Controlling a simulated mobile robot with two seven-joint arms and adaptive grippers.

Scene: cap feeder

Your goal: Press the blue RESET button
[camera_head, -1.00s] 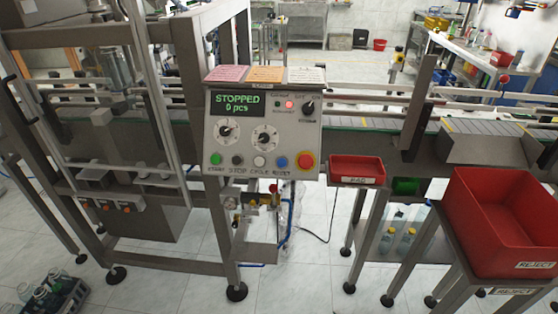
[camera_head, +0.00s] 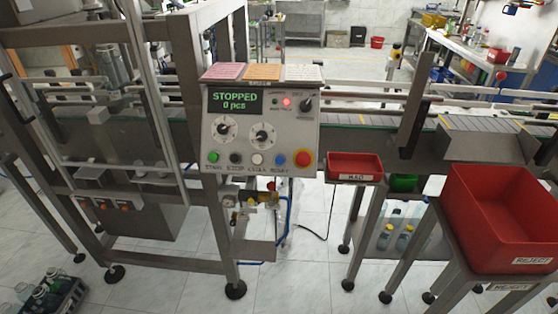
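The blue RESET button (camera_head: 280,159) is on the lower row of the grey control panel (camera_head: 236,172), between the white CYCLE button (camera_head: 257,159) and the large red button on a yellow base (camera_head: 303,158). The green START button (camera_head: 213,157) and the dark STOP button (camera_head: 235,158) are to its left. The panel's display (camera_head: 236,101) reads "STOPPED 0 pcs", and a red lamp (camera_head: 287,102) is lit. Nothing covers the RESET button. Neither of my grippers is in view.
A small red tray (camera_head: 354,179) is right of the panel. A large red REJECT bin (camera_head: 505,262) stands at the right. A steel machine frame (camera_head: 120,40) is at the left, and a conveyor (camera_head: 370,122) runs behind. The floor (camera_head: 180,265) in front has clear room.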

